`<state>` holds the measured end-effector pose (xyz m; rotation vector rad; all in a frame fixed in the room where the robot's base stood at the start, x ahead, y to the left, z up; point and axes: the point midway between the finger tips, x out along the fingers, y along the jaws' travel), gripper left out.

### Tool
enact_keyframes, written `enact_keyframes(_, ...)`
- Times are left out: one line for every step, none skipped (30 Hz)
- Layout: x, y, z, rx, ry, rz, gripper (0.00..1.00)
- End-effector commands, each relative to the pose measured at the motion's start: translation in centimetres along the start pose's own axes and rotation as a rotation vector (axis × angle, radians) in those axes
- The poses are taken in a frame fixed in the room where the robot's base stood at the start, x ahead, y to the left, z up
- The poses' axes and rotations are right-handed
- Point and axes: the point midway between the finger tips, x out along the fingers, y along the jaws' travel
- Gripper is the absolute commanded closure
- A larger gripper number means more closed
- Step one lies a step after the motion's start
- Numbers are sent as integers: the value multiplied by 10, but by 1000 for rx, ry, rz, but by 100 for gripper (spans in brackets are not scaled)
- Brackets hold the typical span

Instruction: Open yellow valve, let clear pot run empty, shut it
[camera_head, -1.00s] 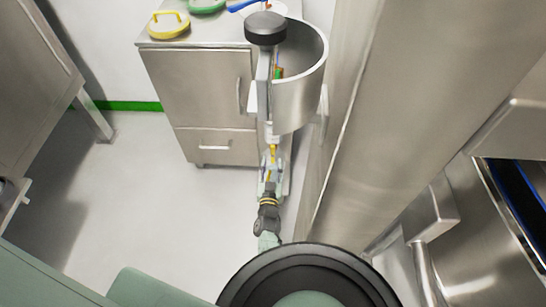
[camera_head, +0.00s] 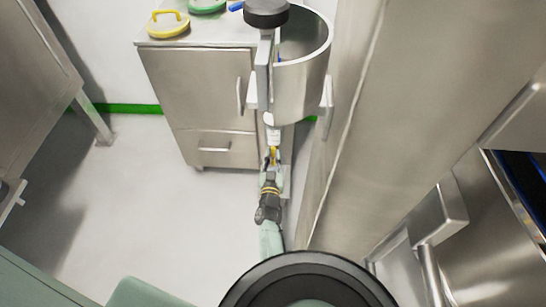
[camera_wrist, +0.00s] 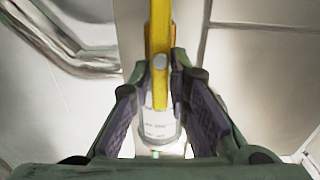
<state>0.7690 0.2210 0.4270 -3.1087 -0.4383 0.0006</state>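A tall steel-looking cylindrical pot (camera_head: 303,85) stands on a bracket at upper centre in the head view. Its wall looks opaque there, and its contents are mostly hidden. The yellow valve (camera_head: 273,155) is below the pot, under a white fitting (camera_head: 272,134). In the wrist view the yellow valve handle (camera_wrist: 160,35) runs down from the top edge between my fingers. My gripper (camera_wrist: 161,75) is open, with one purple-padded finger on each side of the handle. The right finger is very near the yellow part; contact cannot be told. In the head view my gripper (camera_head: 271,172) is just below the valve.
A steel cabinet (camera_head: 205,95) stands left of the pot, with a yellow-handled disc (camera_head: 168,24) and a green disc (camera_head: 207,5) on top. A large steel panel (camera_head: 390,100) rises close on the right. Open floor (camera_head: 150,210) lies to the left.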

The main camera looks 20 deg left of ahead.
Motion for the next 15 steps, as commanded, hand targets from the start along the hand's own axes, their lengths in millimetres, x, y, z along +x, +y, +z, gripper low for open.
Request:
enact_keyframes(0,0,0,0,0,0,89)
enact_keyframes(0,0,0,0,0,0,91)
enact_keyframes(0,0,0,0,0,1,94)
enact_keyframes(0,0,0,0,0,1,96)
enact_keyframes(0,0,0,0,0,1,98)
enact_keyframes(0,0,0,0,0,1,100)
enact_keyframes(0,1,0,0,0,1,100)
enact_keyframes(0,1,0,0,0,1,100)
enact_keyframes(0,1,0,0,0,1,100)
enact_keyframes(0,1,0,0,0,1,100)
enact_keyframes(0,1,0,0,0,2,100)
enact_keyframes(0,1,0,0,0,2,100)
enact_keyframes(0,1,0,1,0,2,100)
enact_keyframes(0,2,1,6,0,2,100)
enact_keyframes(0,2,2,24,0,3,100)
